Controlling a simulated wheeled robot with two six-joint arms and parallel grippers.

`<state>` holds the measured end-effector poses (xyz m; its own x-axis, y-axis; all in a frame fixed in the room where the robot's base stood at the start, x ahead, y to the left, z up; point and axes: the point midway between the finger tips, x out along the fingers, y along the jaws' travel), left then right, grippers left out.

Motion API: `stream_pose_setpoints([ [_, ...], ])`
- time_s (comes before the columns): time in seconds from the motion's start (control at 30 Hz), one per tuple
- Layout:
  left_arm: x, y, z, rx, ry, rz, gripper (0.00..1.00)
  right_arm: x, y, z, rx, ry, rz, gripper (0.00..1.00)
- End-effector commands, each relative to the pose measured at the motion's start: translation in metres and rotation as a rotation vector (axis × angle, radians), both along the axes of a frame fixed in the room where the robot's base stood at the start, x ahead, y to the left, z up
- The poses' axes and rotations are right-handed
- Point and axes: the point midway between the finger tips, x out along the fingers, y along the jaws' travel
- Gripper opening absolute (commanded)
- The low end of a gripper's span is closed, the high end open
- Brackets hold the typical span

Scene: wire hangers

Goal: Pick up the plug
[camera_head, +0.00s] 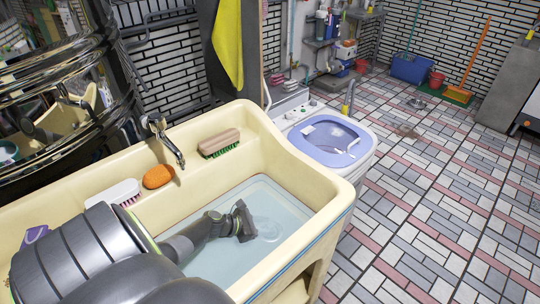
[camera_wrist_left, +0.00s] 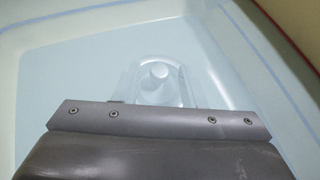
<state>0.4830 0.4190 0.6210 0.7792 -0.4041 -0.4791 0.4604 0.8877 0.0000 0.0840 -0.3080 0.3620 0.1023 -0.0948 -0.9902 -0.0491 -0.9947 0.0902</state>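The pale, round plug (camera_wrist_left: 156,72) sits at the bottom of the water-filled sink basin, in a round drain area. In the head view, the drain area with the plug (camera_head: 268,229) is faint under the water. My left gripper (camera_head: 244,221) reaches down into the cream sink (camera_head: 305,172), just left of the drain area. In the left wrist view the plug shows beyond the grey edge of the gripper housing. The fingers are not clear enough to tell whether they are open. No hold on the plug shows. My right gripper is in neither view.
A wooden brush (camera_head: 219,140), an orange sponge (camera_head: 158,177) and a white brush (camera_head: 115,193) lie on the sink's back ledge. The faucet (camera_head: 166,140) stands behind the basin. The sink walls enclose the gripper. A washing machine (camera_head: 335,140) stands at the right.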

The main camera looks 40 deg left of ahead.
Motion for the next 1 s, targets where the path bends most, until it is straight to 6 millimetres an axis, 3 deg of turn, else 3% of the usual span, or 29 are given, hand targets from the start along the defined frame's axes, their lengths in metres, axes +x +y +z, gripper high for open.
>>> stream_pose_setpoints([
  [0.03,0.000,0.000,0.000,0.000,0.000,0.000,0.30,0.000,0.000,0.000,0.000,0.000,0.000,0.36],
  [0.27,0.000,0.000,0.000,0.000,0.000,0.000,0.00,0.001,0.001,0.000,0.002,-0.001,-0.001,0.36],
  [0.67,0.000,0.001,0.004,0.001,0.000,0.000,0.00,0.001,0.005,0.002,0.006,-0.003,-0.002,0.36],
  [1.0,-0.001,0.001,0.061,0.003,-0.002,-0.002,0.00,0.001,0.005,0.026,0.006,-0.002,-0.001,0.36],
])
